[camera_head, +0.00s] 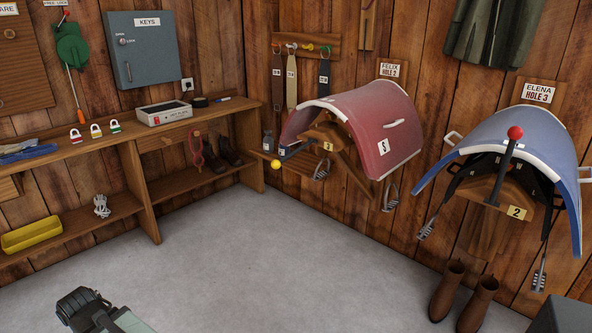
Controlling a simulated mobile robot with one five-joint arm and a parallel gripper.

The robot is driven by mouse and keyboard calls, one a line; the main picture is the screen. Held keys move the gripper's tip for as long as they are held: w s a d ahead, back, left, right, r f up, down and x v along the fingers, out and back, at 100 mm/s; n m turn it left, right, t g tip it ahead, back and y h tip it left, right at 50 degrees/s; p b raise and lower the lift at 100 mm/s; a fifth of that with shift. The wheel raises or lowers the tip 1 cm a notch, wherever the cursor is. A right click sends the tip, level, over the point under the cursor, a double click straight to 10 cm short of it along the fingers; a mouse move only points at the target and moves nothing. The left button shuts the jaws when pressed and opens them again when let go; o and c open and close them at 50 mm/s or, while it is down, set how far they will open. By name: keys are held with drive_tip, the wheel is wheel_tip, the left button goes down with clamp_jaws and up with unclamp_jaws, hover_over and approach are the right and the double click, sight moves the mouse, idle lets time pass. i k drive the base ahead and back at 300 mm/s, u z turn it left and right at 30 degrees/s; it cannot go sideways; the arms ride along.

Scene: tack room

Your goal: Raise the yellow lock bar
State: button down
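The yellow lock bar (292,154) is a short dark bar with a yellow ball at its end. It is at the front left of the saddle rack marked 1 (327,146), under a red curved cover (362,130). The bar lies low, slanting slightly down toward the left, with its ball end pointing out from the wall. Part of my arm shows at the bottom left, over the floor and far from the bar. My gripper's fingers do not show.
A red-ball bar (505,165) stands upright at rack 2 under a blue cover (530,135). Brown boots (462,295) stand on the floor below it. A wooden bench (130,140) with padlocks and a box runs along the left wall. The grey floor (270,260) between is clear.

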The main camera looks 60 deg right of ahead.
sight(276, 164)
drive_tip(key=k, duration=0.6)
drive_tip(key=z, duration=0.15)
drive_tip(key=i, duration=1.35)
drive_tip(key=z, duration=0.65)
drive_tip(key=k, duration=0.9)
drive_tip(key=z, duration=0.2)
drive_tip(key=i, duration=0.85)
drive_tip(key=u, duration=0.05)
